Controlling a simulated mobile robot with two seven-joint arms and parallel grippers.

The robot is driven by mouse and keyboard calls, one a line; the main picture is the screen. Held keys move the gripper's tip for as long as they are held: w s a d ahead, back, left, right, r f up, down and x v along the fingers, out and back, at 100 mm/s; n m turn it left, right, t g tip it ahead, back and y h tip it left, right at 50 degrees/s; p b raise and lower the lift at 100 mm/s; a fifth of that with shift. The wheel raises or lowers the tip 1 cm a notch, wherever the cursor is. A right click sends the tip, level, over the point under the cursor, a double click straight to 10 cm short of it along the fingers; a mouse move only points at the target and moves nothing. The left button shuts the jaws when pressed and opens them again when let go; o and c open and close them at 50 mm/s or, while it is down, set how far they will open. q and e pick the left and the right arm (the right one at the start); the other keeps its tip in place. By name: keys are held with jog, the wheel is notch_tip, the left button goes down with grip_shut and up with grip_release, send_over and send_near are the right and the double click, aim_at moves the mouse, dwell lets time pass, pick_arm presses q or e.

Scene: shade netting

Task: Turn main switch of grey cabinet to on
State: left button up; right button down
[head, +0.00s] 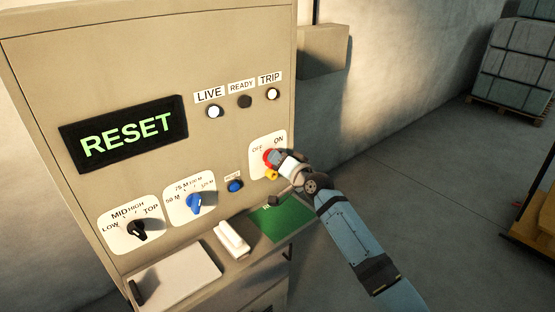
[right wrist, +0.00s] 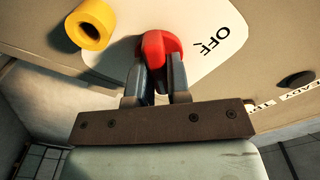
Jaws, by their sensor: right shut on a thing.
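The grey cabinet (head: 110,60) fills the left and middle of the head view. Its main switch is a red knob (head: 268,157) on a white plate marked OFF and ON at the right of the panel. My right gripper (head: 281,158) reaches it from the right and is shut on the red knob (right wrist: 158,47), seen between the fingers in the right wrist view. The fingers hide part of the knob, so I cannot tell its exact position. My left gripper is not in view.
The display (head: 125,133) reads RESET. LIVE (head: 214,112) and TRIP (head: 272,94) lamps look white, READY (head: 244,101) dark. Black (head: 136,229) and blue (head: 194,203) selector knobs and a blue button (head: 235,186) sit nearby. A shelf below holds a white object (head: 231,239) and green mat (head: 283,220).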

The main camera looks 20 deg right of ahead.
jog(key=c, duration=1.1)
grip_release()
jog(key=shift+s, duration=0.1)
jog(key=shift+b+v, duration=1.15)
jog(key=shift+v, duration=5.65)
